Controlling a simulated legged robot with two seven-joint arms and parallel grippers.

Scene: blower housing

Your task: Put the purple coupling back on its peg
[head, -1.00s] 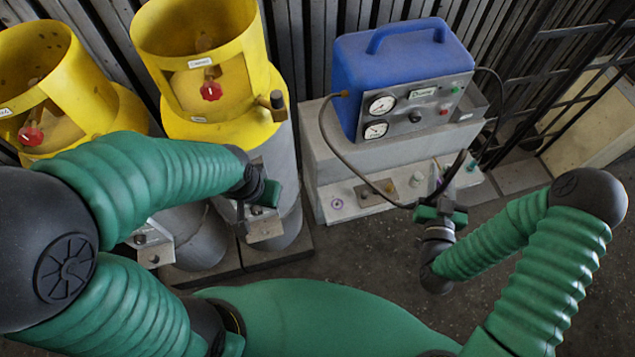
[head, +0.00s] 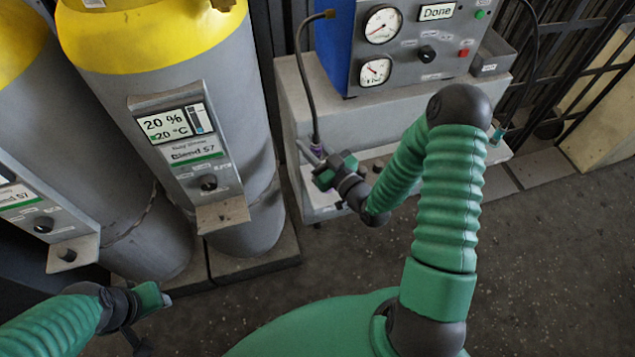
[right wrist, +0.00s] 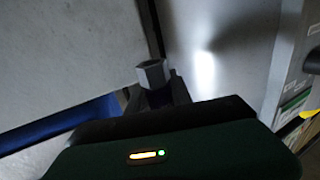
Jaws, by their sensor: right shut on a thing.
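My right gripper (head: 322,166) is shut on the purple coupling (head: 317,149) at the lower end of a dark hose (head: 305,90), over the left end of the grey stand's front ledge. Only a sliver of purple shows in the head view. In the right wrist view a grey hex metal end (right wrist: 152,73) sticks up from between the dark fingers. The peg is not visible; my gripper covers that part of the ledge, so I cannot tell whether the coupling touches it. My left gripper (head: 160,298) is at lower left, away from everything; its jaw opening is unclear.
The blue unit (head: 337,60) with two gauges and a "Done" display stands on the grey stand (head: 290,100). Grey cylinders with yellow tops (head: 140,40) stand at left; one display (head: 175,130) reads 20 % and 20 °C. The floor (head: 540,250) at right is clear.

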